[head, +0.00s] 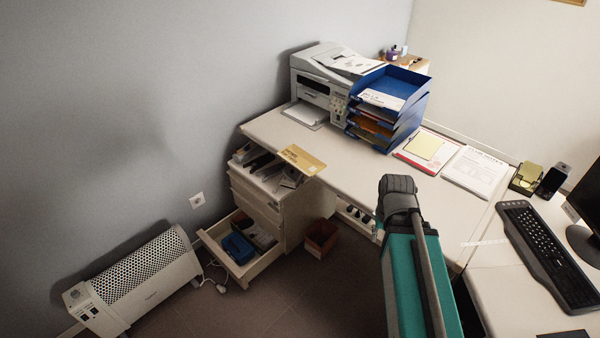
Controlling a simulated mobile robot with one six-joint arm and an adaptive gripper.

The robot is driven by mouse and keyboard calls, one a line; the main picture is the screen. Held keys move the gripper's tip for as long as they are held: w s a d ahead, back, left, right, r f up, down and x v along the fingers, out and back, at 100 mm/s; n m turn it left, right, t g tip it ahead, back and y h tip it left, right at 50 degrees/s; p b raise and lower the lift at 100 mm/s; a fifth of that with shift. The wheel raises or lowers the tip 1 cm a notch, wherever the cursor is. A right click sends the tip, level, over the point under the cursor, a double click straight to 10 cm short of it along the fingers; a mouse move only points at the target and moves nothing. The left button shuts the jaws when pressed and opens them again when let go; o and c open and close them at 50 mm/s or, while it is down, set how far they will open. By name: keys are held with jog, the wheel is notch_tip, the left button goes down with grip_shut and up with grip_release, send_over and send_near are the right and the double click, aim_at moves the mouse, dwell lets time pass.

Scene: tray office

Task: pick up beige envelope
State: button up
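A beige envelope (302,159) with dark print on it lies flat at the front left edge of the white desk (345,165). It appears to stick out past the desk edge, above the drawer unit side. My arm shows at the lower middle right, a teal link with a dark joint in front of the desk. My gripper is not visible in this view, so its place relative to the envelope cannot be seen.
A printer (318,85) and blue stacked trays (420,98) stand at the back. Papers (475,172) and a yellow pad (424,146) lie to the right. A drawer unit (265,210) has an open lower drawer (213,240). A heater (140,280) stands left.

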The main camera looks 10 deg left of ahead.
jog(key=w+f+n+t+h+b, duration=0.3)
jog(key=w+f+t+b, duration=0.25)
jog(key=w+b, duration=0.5)
jog(key=w+f+n+t+h+b, duration=0.2)
jog(key=w+f+t+h+b, duration=0.3)
jog(key=w+b, duration=0.55)
jog(key=n+t+y+b, duration=0.7)
jog(key=n+y+b, duration=0.3)
jog(key=n+b, duration=0.5)
send_near(301, 171)
jog(key=b, duration=0.1)
jog(key=shift+s+d+m, duration=0.1)
jog(key=shift+s+m, duration=0.1)
jog(key=shift+m, duration=0.1)
jog(key=shift+w, duration=0.2)
jog(key=shift+w+a, duration=0.2)
jog(key=shift+w, duration=1.4)
jog(key=shift+w+a, duration=0.2)
jog(key=shift+w, duration=1.4)
jog(key=shift+w+a, duration=0.15)
jog(key=shift+w, duration=1.4)
